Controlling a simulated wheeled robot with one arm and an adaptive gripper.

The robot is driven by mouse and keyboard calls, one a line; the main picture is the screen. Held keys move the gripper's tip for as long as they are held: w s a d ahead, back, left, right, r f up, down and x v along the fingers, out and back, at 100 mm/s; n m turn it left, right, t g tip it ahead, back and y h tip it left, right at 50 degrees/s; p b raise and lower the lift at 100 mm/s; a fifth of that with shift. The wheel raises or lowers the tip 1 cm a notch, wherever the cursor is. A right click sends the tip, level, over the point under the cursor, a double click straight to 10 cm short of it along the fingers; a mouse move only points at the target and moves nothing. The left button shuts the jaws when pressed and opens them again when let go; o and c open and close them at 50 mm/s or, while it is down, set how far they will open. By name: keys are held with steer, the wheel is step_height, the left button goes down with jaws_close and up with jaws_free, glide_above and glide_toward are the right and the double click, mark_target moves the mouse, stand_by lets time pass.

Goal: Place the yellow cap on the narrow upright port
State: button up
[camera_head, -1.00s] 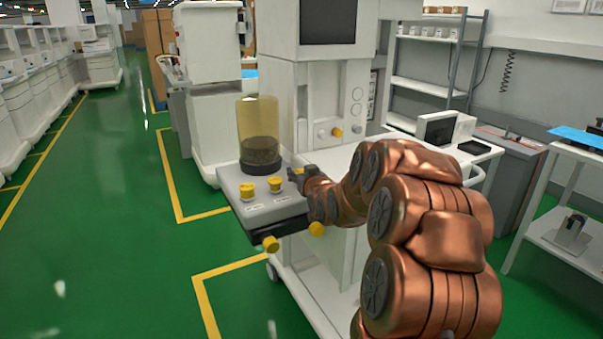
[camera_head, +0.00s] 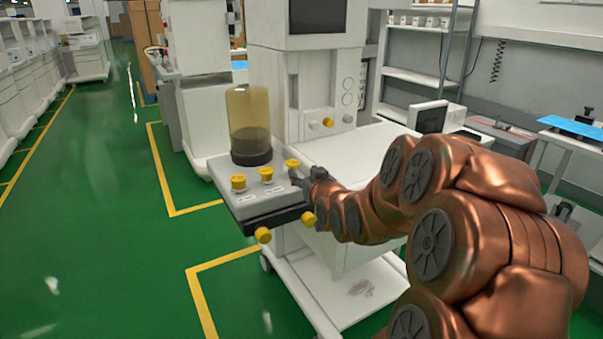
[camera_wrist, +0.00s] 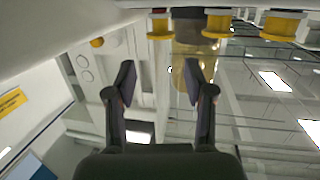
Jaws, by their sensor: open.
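Three yellow caps stand in a row on the grey block's (camera_head: 257,204) top in the head view: a left one (camera_head: 238,183), a middle one (camera_head: 267,175) and a right one (camera_head: 291,164). The right cap is upright at the block's far right end; the narrow port is not visible beneath it. My gripper (camera_head: 301,181) is just right of that cap. In the wrist view my gripper (camera_wrist: 159,80) is open with nothing between its fingers, and the nearest cap (camera_wrist: 158,27) is apart from the fingertips, toward the top edge.
A tinted canister (camera_head: 249,118) stands behind the caps. Two yellow knobs, left (camera_head: 263,235) and right (camera_head: 308,219), project from the block's front. The white machine (camera_head: 310,90) rises behind, with a clear worktop (camera_head: 345,150) on the right. Green floor is free at left.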

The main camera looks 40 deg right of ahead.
steer(key=shift+s+a, duration=0.2)
steer(key=shift+s, duration=0.35)
steer(key=s+a+f+n+g+y, duration=0.2)
steer(key=s+a+f+g+y, duration=0.1)
steer(key=s+a+f+g, duration=0.9)
steer(key=s+a+g, duration=0.2)
steer(key=s+a, duration=0.2)
steer(key=s, duration=0.3)
steer(key=s+a+g+y, duration=0.1)
steer(key=s+a, duration=0.3)
steer(key=s, duration=0.4)
steer(key=s+a+n+g, duration=0.1)
steer(key=s+a+g, duration=0.2)
steer(key=s+a, duration=0.2)
steer(key=s, duration=0.3)
steer(key=shift+f, duration=0.35)
steer(key=shift+w, duration=0.1)
